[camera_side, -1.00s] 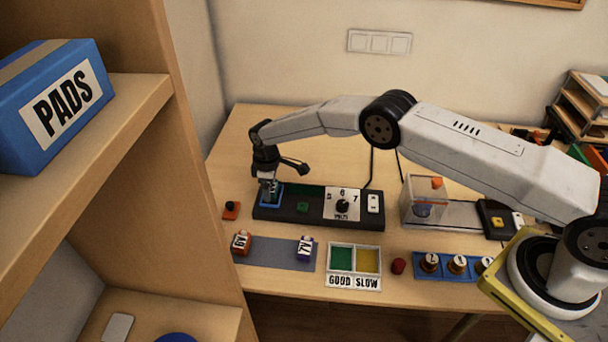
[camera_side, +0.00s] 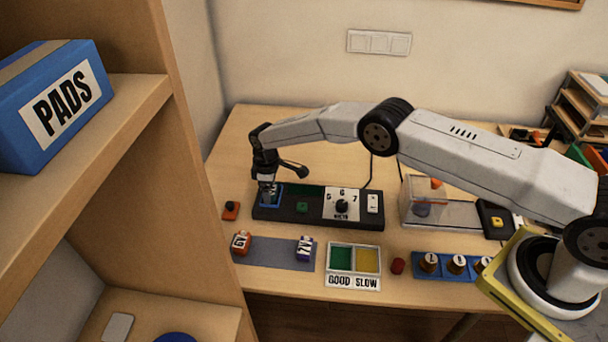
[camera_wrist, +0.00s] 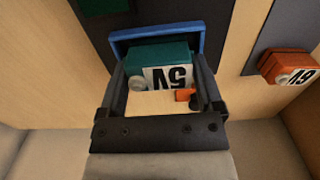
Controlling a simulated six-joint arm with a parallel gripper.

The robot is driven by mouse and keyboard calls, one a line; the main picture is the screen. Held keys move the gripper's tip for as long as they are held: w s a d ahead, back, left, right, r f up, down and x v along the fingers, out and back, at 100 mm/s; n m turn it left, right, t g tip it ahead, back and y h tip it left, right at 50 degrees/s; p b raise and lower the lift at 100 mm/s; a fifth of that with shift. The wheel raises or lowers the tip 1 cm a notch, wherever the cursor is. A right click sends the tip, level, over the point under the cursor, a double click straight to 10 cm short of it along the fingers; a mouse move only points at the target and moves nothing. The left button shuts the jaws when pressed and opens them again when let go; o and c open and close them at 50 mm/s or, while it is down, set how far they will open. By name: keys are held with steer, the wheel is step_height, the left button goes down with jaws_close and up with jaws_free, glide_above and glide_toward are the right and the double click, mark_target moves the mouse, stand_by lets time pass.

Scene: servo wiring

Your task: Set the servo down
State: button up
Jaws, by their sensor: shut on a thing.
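A teal servo with a white 5V label (camera_wrist: 168,77) sits between the two fingers of my gripper (camera_wrist: 160,70) in the wrist view. My gripper is shut on it. The servo is at the blue cradle (camera_wrist: 158,33), whose rim shows around its far side. In the side view my gripper (camera_side: 268,192) points down at the blue cradle (camera_side: 271,205), at the left end of the black tester (camera_side: 285,214). The servo is mostly hidden there by the fingers. I cannot tell whether it rests fully on the cradle floor.
An orange 6V servo (camera_side: 242,243) and a purple servo (camera_side: 305,248) sit on a grey mat (camera_side: 274,255) in front of the tester. A small orange part with a black top (camera_side: 231,210) stands close left. A green and yellow tray (camera_side: 355,258) is front right.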

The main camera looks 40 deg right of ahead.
steer(key=o, duration=1.2)
steer(key=shift+s+f, duration=0.2)
steer(key=shift+f, duration=0.4)
steer(key=shift+c, duration=0.2)
steer(key=shift+r, duration=0.1)
step_height(320, 180, up, 13)
steer(key=shift+w+r, duration=0.15)
steer(key=shift+w, duration=0.05)
steer(key=s+d+r+m+t, duration=0.1)
steer(key=s+d+r+m, duration=0.1)
steer(key=s+d+r, duration=0.3)
steer(key=s+d+r+m, duration=0.3)
steer(key=s+r, duration=0.1)
steer(key=s, duration=0.4)
steer(key=s+d+m, duration=0.2)
steer(key=s, duration=0.7)
steer(key=s+d+r+m+t, duration=0.1)
steer(key=s+d+m, duration=0.1)
steer(key=s, duration=0.8)
steer(key=shift+d+r+t, duration=0.2)
steer(key=shift+d+t, duration=0.1)
steer(key=shift+d, duration=0.05)
